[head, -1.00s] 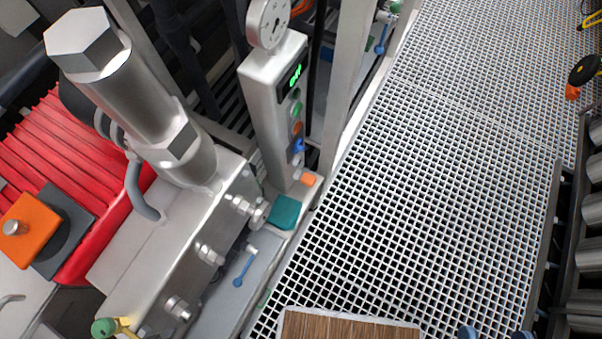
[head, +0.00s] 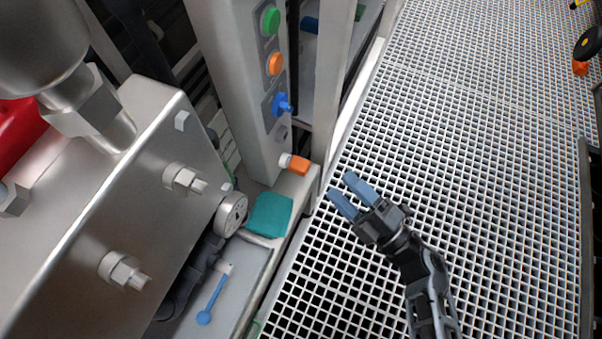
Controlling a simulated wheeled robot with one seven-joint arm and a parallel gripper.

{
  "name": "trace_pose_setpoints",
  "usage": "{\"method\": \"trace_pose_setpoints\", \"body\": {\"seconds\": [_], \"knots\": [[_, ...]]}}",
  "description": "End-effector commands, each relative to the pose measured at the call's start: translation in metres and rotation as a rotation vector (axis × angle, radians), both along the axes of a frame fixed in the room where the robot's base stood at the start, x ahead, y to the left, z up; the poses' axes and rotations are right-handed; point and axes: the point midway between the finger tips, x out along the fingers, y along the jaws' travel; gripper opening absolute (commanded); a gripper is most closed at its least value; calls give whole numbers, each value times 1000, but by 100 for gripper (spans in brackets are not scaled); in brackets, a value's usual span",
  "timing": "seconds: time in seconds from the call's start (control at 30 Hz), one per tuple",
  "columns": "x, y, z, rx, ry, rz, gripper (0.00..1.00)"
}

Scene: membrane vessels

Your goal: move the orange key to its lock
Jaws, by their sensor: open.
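A small orange piece with a pale end, seemingly the orange key (head: 300,165), lies on the ledge at the foot of the grey control post (head: 238,90). The post's face carries a green round fitting (head: 270,21), an orange round fitting (head: 274,64) and a blue one with a blue key-like piece (head: 283,104) sticking out. I cannot tell for certain which fitting is the orange key's lock. My gripper (head: 341,186) is open and empty, with blue fingers pointing up-left, right of the orange key and apart from it over the grating.
A teal block (head: 269,214) sits on the ledge, with a round gauge (head: 231,214) beside it. A large bolted metal block (head: 115,210) fills the left. A blue spoon-like piece (head: 210,300) lies below. The floor grating (head: 480,150) is open on the right.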

Motion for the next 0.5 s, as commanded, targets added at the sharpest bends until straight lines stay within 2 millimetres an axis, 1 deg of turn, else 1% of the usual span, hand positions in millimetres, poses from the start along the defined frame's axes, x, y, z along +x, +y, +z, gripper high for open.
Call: {"method": "trace_pose_setpoints", "body": {"seconds": [0.03,0.1,0.2,0.33,0.5], "knots": [[19,4,-34,-48,-33,50,66],[36,10,-58,-114,-69,122,66],[56,15,-84,-190,-106,212,66],[72,17,-104,-257,-133,292,66],[78,17,-112,-290,-143,334,66]]}}
